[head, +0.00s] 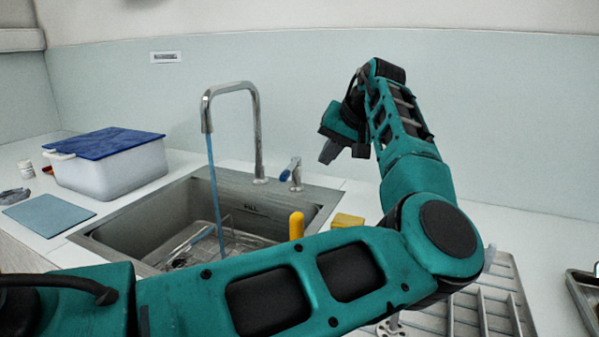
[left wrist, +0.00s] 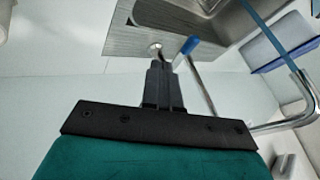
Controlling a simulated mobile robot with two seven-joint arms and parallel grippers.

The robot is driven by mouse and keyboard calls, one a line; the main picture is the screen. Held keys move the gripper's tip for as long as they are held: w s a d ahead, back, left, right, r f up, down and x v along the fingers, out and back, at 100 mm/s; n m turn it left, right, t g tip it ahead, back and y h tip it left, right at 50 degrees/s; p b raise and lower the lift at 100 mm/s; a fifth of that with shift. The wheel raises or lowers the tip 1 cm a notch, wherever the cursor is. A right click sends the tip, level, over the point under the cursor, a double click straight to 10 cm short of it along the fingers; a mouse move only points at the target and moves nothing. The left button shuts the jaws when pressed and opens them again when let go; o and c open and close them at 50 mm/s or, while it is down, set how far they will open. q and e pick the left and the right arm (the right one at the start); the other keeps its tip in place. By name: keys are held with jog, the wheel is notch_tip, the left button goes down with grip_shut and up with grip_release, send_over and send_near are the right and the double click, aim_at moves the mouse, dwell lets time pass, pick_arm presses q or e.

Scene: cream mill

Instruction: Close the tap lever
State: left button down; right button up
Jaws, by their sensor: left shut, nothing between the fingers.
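The tap (head: 256,130) is a chrome gooseneck at the back of the sink, and a blue stream of water (head: 214,185) runs from its spout into the basin. The tap lever (head: 291,172) stands right of the tap, with a blue-tipped handle tilted up. In the left wrist view the lever's blue handle (left wrist: 189,45) lies just beyond and right of my fingertips. My left gripper (head: 328,152) is above and right of the lever in the head view, its fingers shut and empty; its fingers also show in the left wrist view (left wrist: 160,72). I cannot tell whether they touch the lever. My right gripper is not seen.
The steel sink (head: 130,215) holds a wire rack. A yellow-handled item (head: 296,225) and a yellow sponge (head: 347,220) are near its right side. A white bin with a blue lid (head: 107,142) stands left. A ribbed drainer (head: 500,300) lies at right.

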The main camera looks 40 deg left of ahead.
aim_at(290, 168)
pick_arm(q)
jog(key=s+a+f+b, duration=0.1)
jog(key=a+f, duration=0.4)
jog(key=a, duration=0.2)
jog(key=shift+a+f, duration=0.25)
jog(key=shift+a, duration=0.05)
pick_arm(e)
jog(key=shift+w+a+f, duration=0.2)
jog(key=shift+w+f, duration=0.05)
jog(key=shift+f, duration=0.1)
